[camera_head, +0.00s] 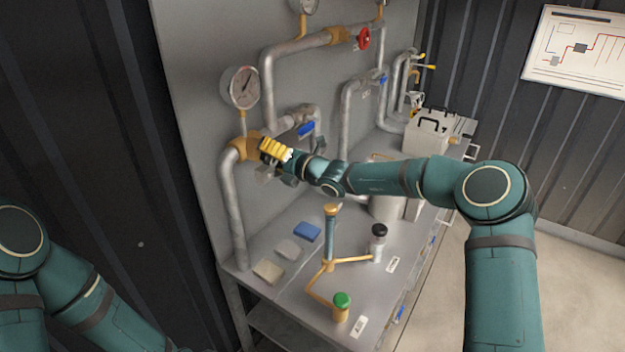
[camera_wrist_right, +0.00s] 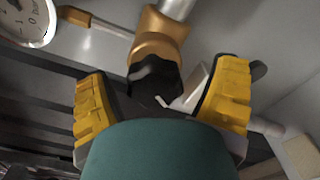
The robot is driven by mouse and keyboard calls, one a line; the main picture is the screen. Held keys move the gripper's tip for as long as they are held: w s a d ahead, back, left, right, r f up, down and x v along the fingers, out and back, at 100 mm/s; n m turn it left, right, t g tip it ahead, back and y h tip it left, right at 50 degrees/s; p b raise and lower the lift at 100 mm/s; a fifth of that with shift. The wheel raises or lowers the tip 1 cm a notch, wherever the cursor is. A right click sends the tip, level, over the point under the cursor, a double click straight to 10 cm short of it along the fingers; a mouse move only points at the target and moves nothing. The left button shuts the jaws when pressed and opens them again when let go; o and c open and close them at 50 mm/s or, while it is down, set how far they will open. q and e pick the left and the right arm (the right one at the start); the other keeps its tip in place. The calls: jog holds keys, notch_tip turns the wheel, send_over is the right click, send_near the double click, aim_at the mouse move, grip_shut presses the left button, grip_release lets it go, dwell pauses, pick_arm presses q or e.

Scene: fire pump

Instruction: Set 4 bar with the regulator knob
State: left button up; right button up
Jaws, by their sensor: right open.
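The black regulator knob (camera_wrist_right: 152,78) sits on a brass fitting (camera_wrist_right: 160,38) in the right wrist view. My right gripper (camera_wrist_right: 163,98) is open, with one yellow finger on each side of the knob. Gaps show between the knob and both fingers. In the head view, my right gripper (camera_head: 275,150) is at the brass fitting (camera_head: 243,149) on the left pipe, and it hides the knob. A round pressure gauge (camera_head: 241,88) stands above the fitting; its reading is too small to tell. Part of its dial (camera_wrist_right: 22,18) shows in the right wrist view. My left gripper is out of view.
A blue-handled valve (camera_head: 306,129) is close to the right of my gripper, and a red handwheel (camera_head: 362,39) is higher up. The bench (camera_head: 262,296) below holds a yellow-armed stand (camera_head: 329,235), a dark-capped bottle (camera_head: 377,243) and several small blocks. A grey case (camera_head: 428,132) stands farther back.

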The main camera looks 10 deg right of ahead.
jog(key=n+b, duration=0.3)
jog(key=b, duration=0.1)
jog(key=n+b, duration=0.3)
jog(key=b, duration=0.1)
jog(key=shift+s+a+n, duration=0.15)
jog(key=shift+a+n, duration=0.05)
jog(key=shift+n, duration=0.2)
jog(key=n+b, duration=0.6)
jog(key=n, duration=0.1)
jog(key=shift+s+a+r+n, duration=0.1)
jog(key=shift+n, duration=0.3)
jog(key=shift+s+n+b, duration=0.1)
jog(key=shift+n+b, duration=0.25)
jog(key=shift+n, duration=0.35)
jog(key=v, duration=1.3)
jog(key=shift+s+d+r, duration=0.2)
jog(key=shift+d+r, duration=0.05)
